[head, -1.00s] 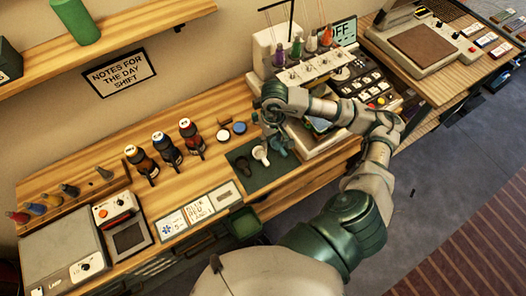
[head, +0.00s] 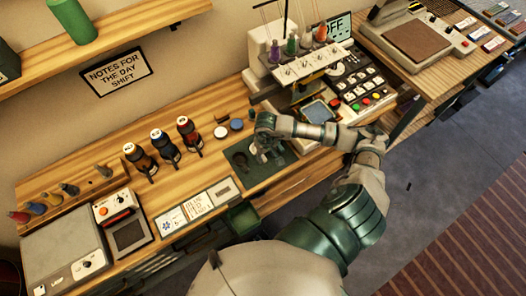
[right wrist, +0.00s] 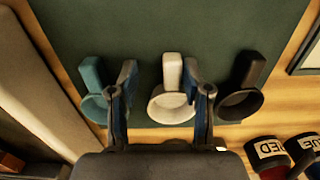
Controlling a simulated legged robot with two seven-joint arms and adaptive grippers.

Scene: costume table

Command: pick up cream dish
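The cream dish (right wrist: 171,103), a small round cup with a straight handle, lies on the dark green mat (right wrist: 215,25) in the right wrist view. A teal dish (right wrist: 92,102) of like shape lies to its left and a black dish (right wrist: 241,98) to its right. My right gripper (right wrist: 160,72) is open, its two fingers apart over the row. The cream dish's handle shows between the fingertips, nearer the right one; I cannot tell the height above it. In the head view my right gripper (head: 266,154) is over the mat and largely hides the dishes. My left gripper is not in view.
An embroidery machine (head: 320,68) with thread cones stands to the right. A green bin (head: 243,217) is below the table's front edge.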

